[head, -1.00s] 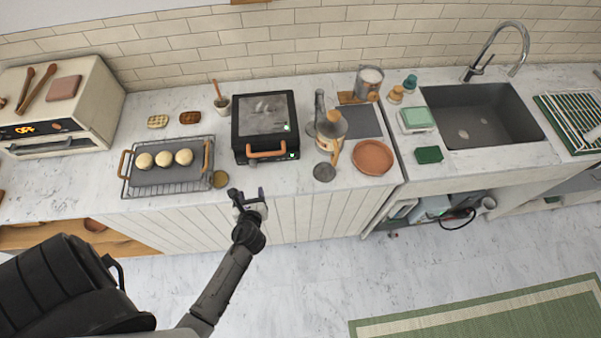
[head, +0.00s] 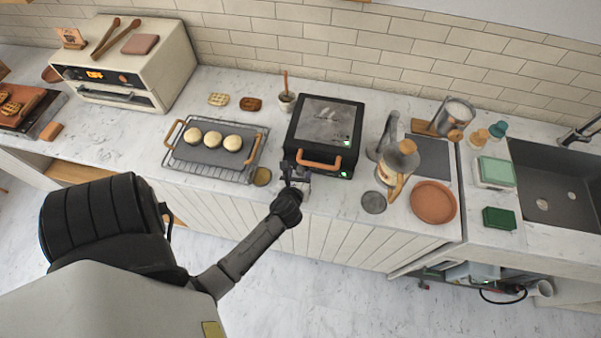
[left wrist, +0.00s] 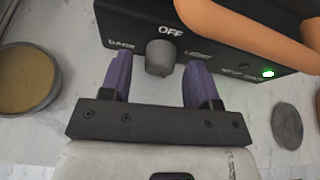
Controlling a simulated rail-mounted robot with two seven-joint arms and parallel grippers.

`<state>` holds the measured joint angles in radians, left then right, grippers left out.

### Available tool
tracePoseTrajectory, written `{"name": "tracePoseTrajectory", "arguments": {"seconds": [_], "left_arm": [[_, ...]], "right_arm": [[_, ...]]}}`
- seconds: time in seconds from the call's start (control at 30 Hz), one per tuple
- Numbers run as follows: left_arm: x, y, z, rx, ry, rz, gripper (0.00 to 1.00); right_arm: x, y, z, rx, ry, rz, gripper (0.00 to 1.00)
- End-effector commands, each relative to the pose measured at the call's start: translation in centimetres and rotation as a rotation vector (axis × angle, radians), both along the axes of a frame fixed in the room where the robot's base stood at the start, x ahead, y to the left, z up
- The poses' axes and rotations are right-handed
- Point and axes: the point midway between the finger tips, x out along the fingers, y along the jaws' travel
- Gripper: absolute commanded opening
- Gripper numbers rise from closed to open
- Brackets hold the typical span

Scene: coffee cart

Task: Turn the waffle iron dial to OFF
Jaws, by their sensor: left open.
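The waffle iron (head: 326,125) is a black box with a grey top and a tan handle (head: 320,163), standing near the counter's front edge. In the left wrist view its front panel (left wrist: 130,22) shows a grey dial (left wrist: 160,57) below the word OFF, with DARK to the left and LIGHT to the right. A green light (left wrist: 268,72) glows at the right. My left gripper (left wrist: 158,80) is open, its purple fingers on either side of the dial, apart from it. In the head view the left gripper (head: 296,175) is at the iron's front left. My right gripper is not seen.
A wire rack tray (head: 178,158) with three round buns lies left of the iron. A round gold lid (head: 262,176) lies near the gripper. A grinder-like jar (head: 397,162), a grey disc (head: 373,202) and a terracotta plate (head: 433,201) are to the right.

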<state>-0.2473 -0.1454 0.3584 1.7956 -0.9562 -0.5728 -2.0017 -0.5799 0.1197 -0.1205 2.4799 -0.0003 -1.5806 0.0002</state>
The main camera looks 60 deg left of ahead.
Motion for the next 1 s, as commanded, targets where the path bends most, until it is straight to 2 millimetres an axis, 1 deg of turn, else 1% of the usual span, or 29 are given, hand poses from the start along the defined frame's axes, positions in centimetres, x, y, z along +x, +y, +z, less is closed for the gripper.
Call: {"name": "tracePoseTrajectory", "arguments": {"seconds": [0.37,0.87,0.9,1.0], "left_arm": [[0.06,0.14,-0.1,0.001,0.001,0.001,0.56],[0.03,0.14,-0.11,0.001,0.001,0.001,0.09],[0.03,0.14,-0.11,0.001,0.001,0.001,0.07],[0.02,0.14,-0.09,-0.002,-0.002,0.001,0.07]], "right_arm": [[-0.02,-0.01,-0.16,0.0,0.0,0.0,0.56],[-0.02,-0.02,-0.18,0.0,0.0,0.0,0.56],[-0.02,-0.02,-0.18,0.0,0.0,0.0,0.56],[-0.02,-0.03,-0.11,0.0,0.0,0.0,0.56]]}}
